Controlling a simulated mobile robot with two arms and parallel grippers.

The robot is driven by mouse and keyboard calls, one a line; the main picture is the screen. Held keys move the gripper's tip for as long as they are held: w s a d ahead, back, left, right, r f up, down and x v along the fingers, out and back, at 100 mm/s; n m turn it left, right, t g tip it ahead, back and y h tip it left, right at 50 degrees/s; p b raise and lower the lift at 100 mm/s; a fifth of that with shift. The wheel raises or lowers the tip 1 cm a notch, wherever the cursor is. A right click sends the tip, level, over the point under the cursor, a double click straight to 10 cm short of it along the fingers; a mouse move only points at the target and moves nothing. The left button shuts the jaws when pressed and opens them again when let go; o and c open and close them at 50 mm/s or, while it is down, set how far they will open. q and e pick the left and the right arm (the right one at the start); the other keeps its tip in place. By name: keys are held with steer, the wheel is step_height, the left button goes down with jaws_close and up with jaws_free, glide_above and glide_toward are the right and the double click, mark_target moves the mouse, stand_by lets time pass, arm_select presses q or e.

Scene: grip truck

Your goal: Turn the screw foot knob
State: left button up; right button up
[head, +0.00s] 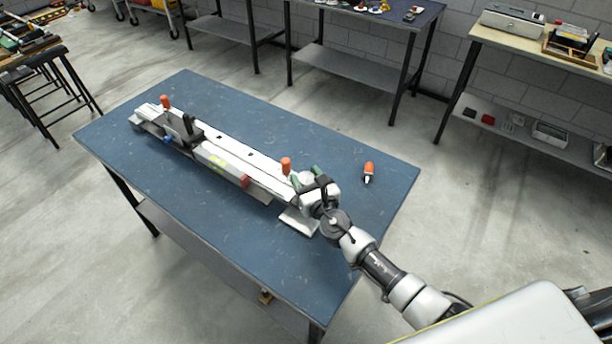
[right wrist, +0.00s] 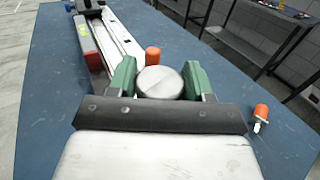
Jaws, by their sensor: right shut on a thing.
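The long grey rail device (head: 220,152) lies across the blue table, with an orange-topped peg at each end part. My right gripper (head: 304,178) is at its near right end. In the right wrist view, my right gripper's green fingers (right wrist: 159,82) are shut on a round metal knob (right wrist: 160,81), one finger on each side. I take this to be the screw foot knob; its lower part and foot are hidden. A flat grey foot plate (head: 299,221) shows below the gripper. My left gripper is not in view.
A loose orange-handled piece (head: 368,172) lies on the blue table (head: 350,207) to the right of the device, apart from my gripper; it also shows in the right wrist view (right wrist: 261,112). The table's front left is clear. Other benches (head: 350,12) stand behind.

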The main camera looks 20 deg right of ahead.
steer(key=o, duration=0.9)
steer(key=shift+s, duration=0.1)
steer(key=s, duration=0.3)
steer(key=s+d, duration=0.1)
steer(key=s, duration=0.6)
steer(key=shift+s+d, duration=0.25)
steer(key=shift+d, duration=0.05)
